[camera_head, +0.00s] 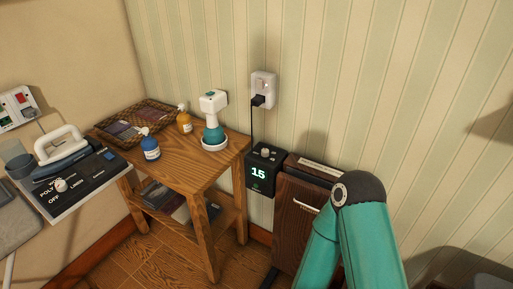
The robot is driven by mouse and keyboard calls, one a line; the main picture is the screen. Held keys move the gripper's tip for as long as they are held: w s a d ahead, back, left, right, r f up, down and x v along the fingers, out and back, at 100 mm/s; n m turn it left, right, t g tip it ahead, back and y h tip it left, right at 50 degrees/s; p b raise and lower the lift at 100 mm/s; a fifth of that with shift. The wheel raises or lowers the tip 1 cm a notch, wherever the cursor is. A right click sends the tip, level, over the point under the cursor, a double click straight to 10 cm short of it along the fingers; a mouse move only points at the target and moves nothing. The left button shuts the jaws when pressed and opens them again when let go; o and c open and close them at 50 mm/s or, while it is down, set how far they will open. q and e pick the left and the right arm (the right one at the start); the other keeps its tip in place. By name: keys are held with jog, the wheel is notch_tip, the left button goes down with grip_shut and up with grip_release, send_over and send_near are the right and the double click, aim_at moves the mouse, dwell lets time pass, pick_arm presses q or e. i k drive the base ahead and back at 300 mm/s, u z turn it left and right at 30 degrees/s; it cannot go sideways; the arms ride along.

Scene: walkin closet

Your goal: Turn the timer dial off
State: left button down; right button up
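A black timer box (261,180) with a glowing "15" is on the right side of the small wooden table, against the striped wall. A pale round dial (265,152) is on its top face; its pointer setting is too small to read. A black cord runs up from the box to a plug in the white wall outlet (263,86). A teal arm of mine rises from the bottom right, in front of the dark wooden cabinet, with its dark joint to the right of the timer. Neither gripper shows in this view.
The wooden table (196,172) holds blue (150,150) and amber bottles (184,122), a white-and-teal device (213,120) and a woven tray (112,139). The dark wooden cabinet (297,216) stands right of the timer. A panel (85,182) with another knob is at left.

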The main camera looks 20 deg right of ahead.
aim_at(265, 152)
jog(key=u, duration=0.35)
jog(key=i, duration=1)
jog(key=z, duration=0.45)
